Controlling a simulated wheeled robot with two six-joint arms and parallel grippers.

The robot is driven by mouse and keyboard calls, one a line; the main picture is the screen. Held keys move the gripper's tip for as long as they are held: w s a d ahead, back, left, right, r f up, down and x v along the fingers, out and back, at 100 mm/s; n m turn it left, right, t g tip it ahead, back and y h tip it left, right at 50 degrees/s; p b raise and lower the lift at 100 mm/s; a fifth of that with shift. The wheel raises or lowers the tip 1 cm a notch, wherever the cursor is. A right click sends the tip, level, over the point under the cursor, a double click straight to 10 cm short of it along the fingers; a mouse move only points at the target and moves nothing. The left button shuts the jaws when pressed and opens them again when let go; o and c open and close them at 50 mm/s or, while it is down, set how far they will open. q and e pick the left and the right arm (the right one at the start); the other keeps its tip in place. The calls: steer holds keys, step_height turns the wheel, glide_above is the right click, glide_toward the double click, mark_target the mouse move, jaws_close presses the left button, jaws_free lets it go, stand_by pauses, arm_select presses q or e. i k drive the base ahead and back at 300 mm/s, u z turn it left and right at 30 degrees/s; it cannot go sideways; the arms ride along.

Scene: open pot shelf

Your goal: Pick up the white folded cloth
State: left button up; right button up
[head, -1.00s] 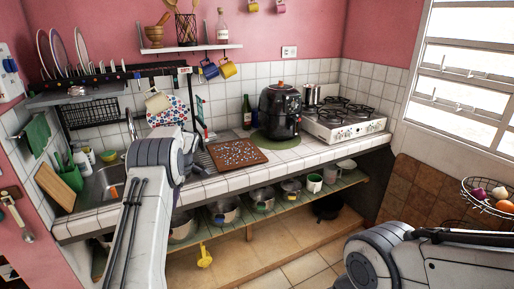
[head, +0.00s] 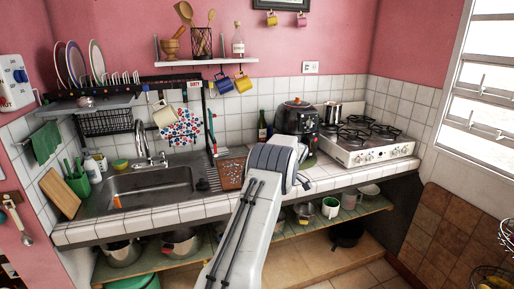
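A white cloth with red and blue dots (head: 181,129) hangs below the drying rack, above the sink's right side. I cannot make out a plain white folded cloth. My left arm rises from the bottom middle of the head view, and its bulky joint covers part of the counter. My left gripper is hidden behind or beyond that joint. My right gripper and arm are outside the view.
The sink (head: 150,188) is at the left under a plate rack. A brown speckled board (head: 231,173), black cooker (head: 297,117) and white stove (head: 364,146) stand along the counter. Pots (head: 181,243) fill the open shelf below. A green cloth (head: 45,143) hangs at far left.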

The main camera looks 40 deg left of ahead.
mark_target(223, 151)
steer(key=z, duration=0.35)
steer(key=i, duration=1.6)
steer(key=u, duration=0.9)
steer(key=i, duration=0.55)
steer(key=u, duration=0.8)
steer(key=i, duration=1.05)
steer(key=u, duration=0.15)
